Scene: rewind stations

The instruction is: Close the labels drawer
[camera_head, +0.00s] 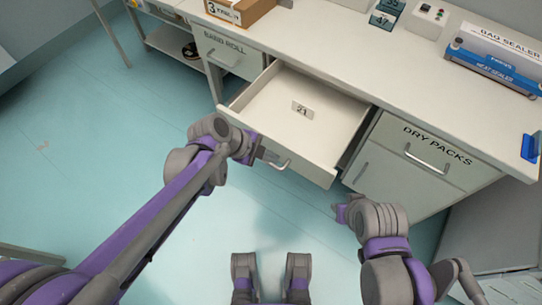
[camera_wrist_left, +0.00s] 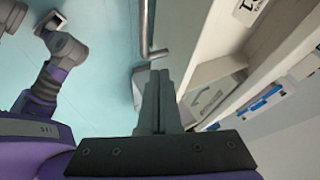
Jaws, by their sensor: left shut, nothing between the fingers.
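The open drawer (camera_head: 290,118) stands well out from the bench between the band roll and dry packs fronts. Its lettering does not show in the head view. A small card reading 21 (camera_head: 302,109) lies inside on the drawer floor. The metal handle (camera_head: 282,164) is on the drawer's front; a metal bar that looks like this handle (camera_wrist_left: 147,28) shows in the left wrist view. My left gripper (camera_head: 268,156) is shut and empty, close by the handle; its closed fingertips (camera_wrist_left: 160,74) are just below the bar's end. Contact is unclear.
The band roll drawer (camera_head: 225,55) and dry packs drawer (camera_head: 425,152) are shut on either side. The bench top (camera_head: 345,45) holds a cardboard box (camera_head: 240,12), a bag sealer box (camera_head: 495,58) and a control box (camera_head: 428,18). Floor in front is mostly clear.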

